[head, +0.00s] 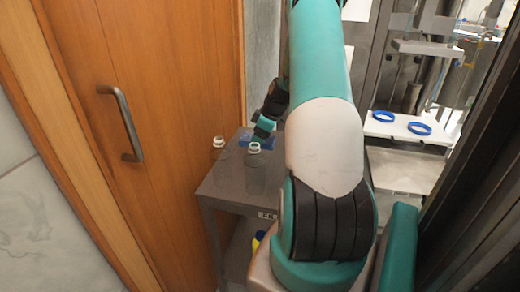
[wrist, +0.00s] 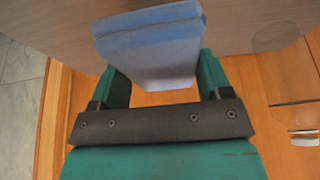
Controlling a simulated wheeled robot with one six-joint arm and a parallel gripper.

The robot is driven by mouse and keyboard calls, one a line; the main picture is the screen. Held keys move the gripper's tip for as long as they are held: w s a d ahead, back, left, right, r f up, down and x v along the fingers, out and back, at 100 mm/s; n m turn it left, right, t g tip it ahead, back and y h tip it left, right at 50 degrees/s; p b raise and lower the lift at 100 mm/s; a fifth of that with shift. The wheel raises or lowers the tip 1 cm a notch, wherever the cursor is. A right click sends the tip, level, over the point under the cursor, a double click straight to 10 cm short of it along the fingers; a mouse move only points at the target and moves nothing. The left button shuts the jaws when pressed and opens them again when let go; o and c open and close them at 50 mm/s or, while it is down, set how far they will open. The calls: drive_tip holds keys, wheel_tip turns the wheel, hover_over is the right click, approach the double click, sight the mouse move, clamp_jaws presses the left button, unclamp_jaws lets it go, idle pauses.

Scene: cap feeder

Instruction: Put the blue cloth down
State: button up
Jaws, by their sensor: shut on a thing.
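The blue cloth (wrist: 150,50) is a folded, flat light-blue pad between the two teal fingers of my gripper (wrist: 162,72) in the wrist view. My gripper is shut on it. In the head view my gripper (head: 263,130) is over the far part of the grey table (head: 225,184), and a small part of the blue cloth (head: 243,139) shows beside it. My arm hides the right side of the table. I cannot tell whether the cloth touches the tabletop.
Two clear bottles with white necks stand on the table, one at left (head: 218,143) and one nearer the middle (head: 254,149). A wooden door (head: 165,110) with a metal handle (head: 121,122) is at left. Blue rings (head: 419,128) lie on a white shelf at right.

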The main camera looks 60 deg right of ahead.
drive_tip(key=shift+f, duration=2.3)
drive_tip(key=o, duration=0.9)
drive_tip(key=shift+f, duration=0.1)
